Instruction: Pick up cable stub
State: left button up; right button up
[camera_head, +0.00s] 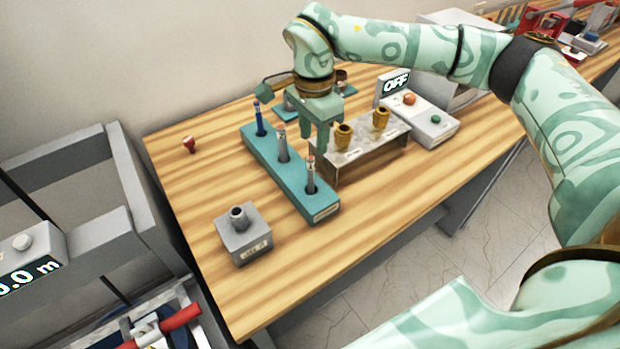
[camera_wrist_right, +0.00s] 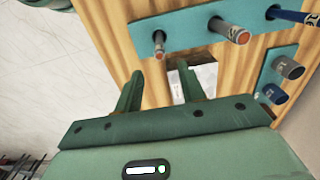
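A long teal rack (camera_head: 266,157) lies on the bench and holds three upright cable stubs: a blue one (camera_head: 260,121), a grey one (camera_head: 282,146) and a thin grey one (camera_head: 311,177) at the near end. In the right wrist view, the thin stub (camera_wrist_right: 158,42) has a reddish tip, and the thicker grey stub (camera_wrist_right: 229,31) and the blue stub (camera_wrist_right: 296,15) stand to its right. My right gripper (camera_head: 316,143) points down beside the rack. In its wrist view its two fingers (camera_wrist_right: 160,74) are apart with nothing between them. My left gripper is out of view.
A metal stand (camera_head: 363,158) with two brass bushings is just right of the gripper. A grey block (camera_head: 243,238) with a short post stands in front. An OFF-labelled box (camera_head: 420,120) is behind right. Bare wood lies left of the rack around a small red item (camera_head: 190,145).

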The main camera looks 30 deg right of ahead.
aim_at(312, 157)
notch_tip(312, 157, down, 6)
jog(key=shift+w+a+f, duration=0.1)
jog(key=shift+w+f, duration=0.05)
jog(key=shift+f, duration=0.1)
notch_tip(312, 157, down, 5)
jog(key=shift+a+r+b, duration=0.15)
jog(key=shift+r+b, duration=0.05)
jog(key=shift+b, duration=0.35)
grip_shut()
